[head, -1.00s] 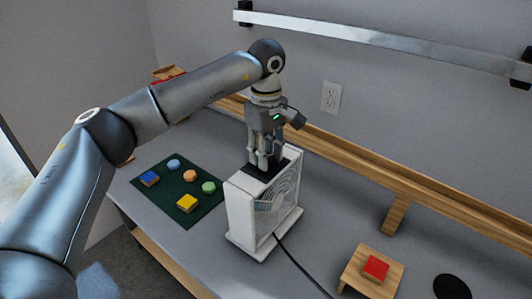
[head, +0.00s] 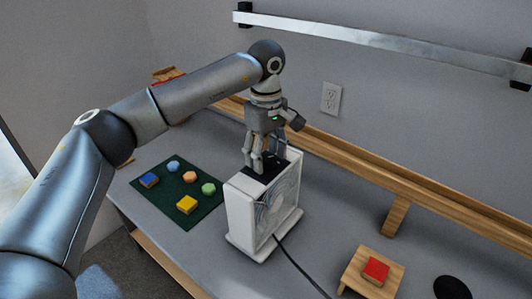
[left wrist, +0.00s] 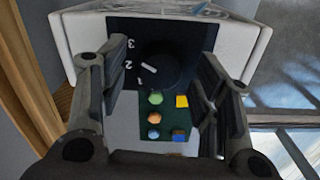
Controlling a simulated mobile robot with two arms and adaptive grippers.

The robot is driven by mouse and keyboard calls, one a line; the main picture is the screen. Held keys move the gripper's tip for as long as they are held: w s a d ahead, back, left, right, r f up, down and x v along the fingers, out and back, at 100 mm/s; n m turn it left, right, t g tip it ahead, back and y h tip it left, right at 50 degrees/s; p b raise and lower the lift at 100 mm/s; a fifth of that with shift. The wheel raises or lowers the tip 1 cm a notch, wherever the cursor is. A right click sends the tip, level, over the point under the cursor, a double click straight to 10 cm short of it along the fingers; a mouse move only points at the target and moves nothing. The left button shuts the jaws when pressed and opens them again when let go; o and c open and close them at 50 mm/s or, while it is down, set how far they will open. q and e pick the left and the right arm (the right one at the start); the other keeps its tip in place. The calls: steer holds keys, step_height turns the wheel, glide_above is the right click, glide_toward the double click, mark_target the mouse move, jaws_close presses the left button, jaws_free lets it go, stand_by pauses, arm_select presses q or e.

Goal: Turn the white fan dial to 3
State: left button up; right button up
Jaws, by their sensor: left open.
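The white fan (head: 241,213) stands upright on the grey table in the head view. Its dark top panel carries a round black dial (left wrist: 165,72) with a white pointer line, seen in the left wrist view. The white numbers 1, 2 and 3 are left of the dial, and the pointer is directed roughly at 2. My left gripper (head: 265,168) is above the fan top, pointing down. It is open, with its fingers (left wrist: 157,100) on either side of the dial in the left wrist view. I cannot tell whether they touch it. My right gripper is not in view.
A dark green mat (head: 168,205) with several coloured blocks lies left of the fan. A small wooden stand (head: 388,284) with a red block (head: 376,270) is at the right. A black cable (head: 302,268) runs from the fan. A wooden rail (head: 350,160) lines the wall behind.

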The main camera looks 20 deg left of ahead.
mark_target(266, 158)
arm_select(q)
steer(key=shift+r, duration=0.15)
step_height(266, 158, up, 12)
stand_by(0.4)
